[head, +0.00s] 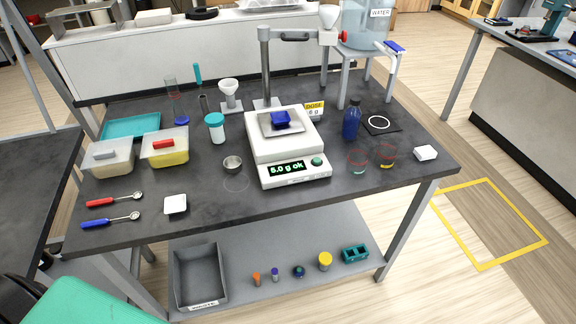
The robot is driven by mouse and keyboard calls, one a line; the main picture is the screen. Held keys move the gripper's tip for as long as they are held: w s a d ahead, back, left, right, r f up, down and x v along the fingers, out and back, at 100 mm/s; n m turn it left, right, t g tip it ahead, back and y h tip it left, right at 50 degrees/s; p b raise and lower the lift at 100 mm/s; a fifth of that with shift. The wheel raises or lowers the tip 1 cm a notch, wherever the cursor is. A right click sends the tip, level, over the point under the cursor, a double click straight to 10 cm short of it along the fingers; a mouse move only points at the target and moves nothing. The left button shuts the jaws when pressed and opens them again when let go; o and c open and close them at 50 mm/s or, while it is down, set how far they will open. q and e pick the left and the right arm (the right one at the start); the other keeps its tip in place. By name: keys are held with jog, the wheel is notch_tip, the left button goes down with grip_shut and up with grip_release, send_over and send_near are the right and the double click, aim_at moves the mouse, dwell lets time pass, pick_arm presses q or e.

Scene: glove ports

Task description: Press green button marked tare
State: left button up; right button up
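A white balance (284,150) stands near the middle of the dark table. Its front display (286,169) reads what looks like "5.0 g ok" in green. A round green button (317,160) sits on the front panel, right of the display; any marking on it is too small to read. A small blue container (281,118) sits on the balance's pan. Neither of my grippers shows in the head view.
A metal cup (232,164) stands left of the balance, and a blue bottle (351,120) stands to its right. A grey stand (265,70) rises behind it. Two clear cups and a white block (426,153) are at the right. The table's front edge before the balance is clear.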

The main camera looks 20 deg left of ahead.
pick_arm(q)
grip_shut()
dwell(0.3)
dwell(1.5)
